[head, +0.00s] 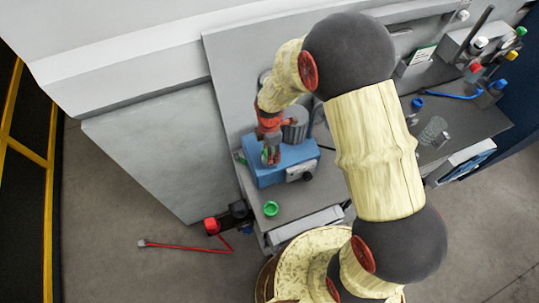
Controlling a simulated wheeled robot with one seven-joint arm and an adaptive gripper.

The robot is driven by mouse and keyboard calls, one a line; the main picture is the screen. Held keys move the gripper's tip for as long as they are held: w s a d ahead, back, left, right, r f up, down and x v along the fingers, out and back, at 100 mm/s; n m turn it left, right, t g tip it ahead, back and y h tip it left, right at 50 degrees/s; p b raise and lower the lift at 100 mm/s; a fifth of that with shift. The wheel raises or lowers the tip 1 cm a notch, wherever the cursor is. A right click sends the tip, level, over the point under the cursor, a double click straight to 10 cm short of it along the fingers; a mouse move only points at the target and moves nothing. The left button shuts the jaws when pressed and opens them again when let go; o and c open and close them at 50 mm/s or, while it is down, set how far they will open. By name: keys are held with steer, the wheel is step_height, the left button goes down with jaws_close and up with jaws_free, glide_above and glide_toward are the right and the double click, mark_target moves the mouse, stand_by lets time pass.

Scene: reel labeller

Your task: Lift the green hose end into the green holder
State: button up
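My gripper (270,156) points down over the blue box-like unit on the grey bench, left of centre. A small green piece (271,153) shows between or just behind its fingers; it may be the green hose end, but it is too small to be sure. I cannot tell whether the fingers are closed on it. No green hose run is clearly visible.
A grey cylinder (295,124) stands behind the blue unit. Blue, red, yellow and green capped parts (521,31) stand at the upper right. My arm hides the bench's middle.

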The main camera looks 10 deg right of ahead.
steer(key=c, duration=1)
jaws_close()
steer(key=shift+r, duration=0.15)
steer(key=shift+w+r, duration=0.1)
steer(key=shift+r, duration=0.1)
steer(key=r, duration=0.3)
steer(key=shift+d+b, duration=0.25)
steer(key=shift+b, duration=0.15)
steer(key=s+d+r+b, duration=0.1)
steer(key=s+d+r, duration=0.7)
steer(key=d+r, duration=0.25)
steer(key=shift+d+r+p, duration=0.2)
steer(key=shift+r+p, duration=0.9)
steer(key=shift+r, duration=0.4)
steer(key=shift+d+r+p, duration=0.15)
steer(key=shift+r+p, duration=0.95)
steer(key=shift+r, duration=0.35)
